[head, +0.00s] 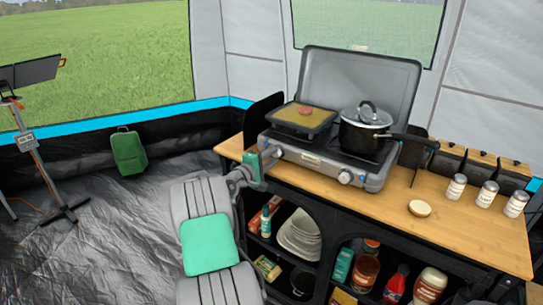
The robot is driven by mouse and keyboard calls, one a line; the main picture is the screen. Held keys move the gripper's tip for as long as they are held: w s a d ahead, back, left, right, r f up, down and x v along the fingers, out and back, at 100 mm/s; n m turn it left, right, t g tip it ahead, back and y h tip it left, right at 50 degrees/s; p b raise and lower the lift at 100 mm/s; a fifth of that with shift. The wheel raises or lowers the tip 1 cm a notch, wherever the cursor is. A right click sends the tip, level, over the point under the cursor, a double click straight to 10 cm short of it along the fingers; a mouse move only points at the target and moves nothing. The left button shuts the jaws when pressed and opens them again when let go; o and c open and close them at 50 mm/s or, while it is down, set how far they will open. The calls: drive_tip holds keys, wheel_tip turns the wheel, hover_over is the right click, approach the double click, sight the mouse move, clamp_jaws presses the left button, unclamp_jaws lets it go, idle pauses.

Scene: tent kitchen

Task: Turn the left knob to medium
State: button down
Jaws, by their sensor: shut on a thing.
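The camping stove (312,158) stands on the wooden counter with its grey lid (358,82) raised. Two round knobs are on its front face. The left knob (278,151) is at the stove's front left corner, and my gripper (270,157) is shut on it, coming from the left. The gripper's fingers partly cover the knob, and the knob's setting mark cannot be read. The right knob (345,178) is light-coloured and free. A griddle pan (325,122) with a pinkish piece of food is on the left burner. A black lidded pot (364,136) is on the right burner.
The pot's handle (415,139) juts right over the counter (455,222). Several labelled jars (455,188) and a small round pale item (420,208) stand to the right. Shelves below hold plates (300,235) and bottles. Open floor (110,235) lies to the left.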

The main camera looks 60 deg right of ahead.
idle(0.4)
drive_tip(key=c, duration=1.1)
unclamp_jaws()
drive_tip(key=shift+o, duration=0.2)
drive_tip(key=shift+f, duration=0.1)
